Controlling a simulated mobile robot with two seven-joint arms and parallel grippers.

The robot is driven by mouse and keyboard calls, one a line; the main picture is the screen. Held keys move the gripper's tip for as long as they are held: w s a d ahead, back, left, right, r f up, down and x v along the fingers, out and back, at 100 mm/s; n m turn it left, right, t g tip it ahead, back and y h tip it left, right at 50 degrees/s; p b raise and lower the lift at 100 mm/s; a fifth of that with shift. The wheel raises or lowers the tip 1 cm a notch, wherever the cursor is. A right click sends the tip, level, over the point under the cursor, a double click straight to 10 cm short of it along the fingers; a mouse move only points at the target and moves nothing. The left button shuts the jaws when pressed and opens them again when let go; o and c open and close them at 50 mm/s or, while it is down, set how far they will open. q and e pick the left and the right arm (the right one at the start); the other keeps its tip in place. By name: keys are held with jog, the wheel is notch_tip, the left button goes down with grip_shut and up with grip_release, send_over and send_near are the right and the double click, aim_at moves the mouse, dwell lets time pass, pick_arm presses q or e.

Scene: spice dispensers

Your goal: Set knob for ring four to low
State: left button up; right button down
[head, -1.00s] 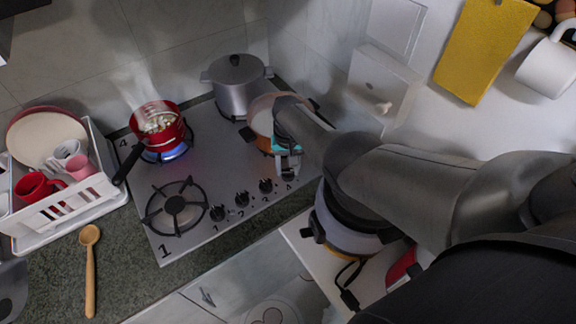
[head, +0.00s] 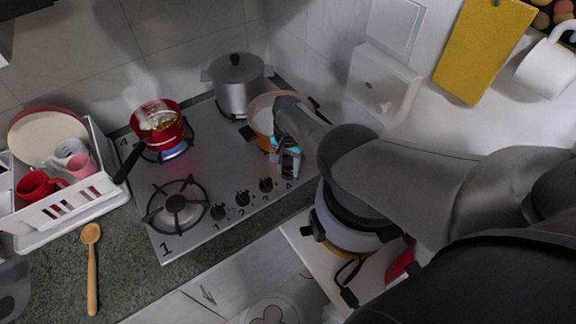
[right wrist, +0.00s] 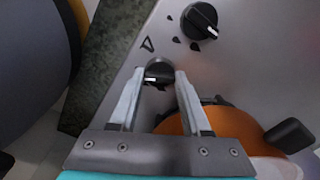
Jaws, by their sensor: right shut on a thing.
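The red pot (head: 158,124) sits on the back-left ring, marked 4, with a small blue flame (head: 174,152) under it and light steam above. My right gripper (head: 287,160) is at the right end of the knob row on the stove's front edge. In the right wrist view its fingers (right wrist: 157,80) are shut on the ring four knob (right wrist: 158,70), a dark knob with a white pointer line. In the head view that knob is hidden by the gripper. My left gripper is out of view.
Several other black knobs (head: 242,198) line the stove edge. A grey lidded pot (head: 237,88) stands at the back. An orange pan (head: 263,120) sits beside my right gripper. A dish rack (head: 75,208) and wooden spoon (head: 91,262) are at left.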

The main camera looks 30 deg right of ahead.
jog(key=c, duration=0.6)
grip_release()
jog(key=shift+c, duration=0.2)
jog(key=shift+r, duration=0.1)
notch_tip(320, 180, up, 5)
jog(key=p, duration=0.4)
jog(key=shift+r, duration=1.25)
notch_tip(320, 180, up, 8)
send_over(288, 169)
jog(key=shift+f, duration=0.2)
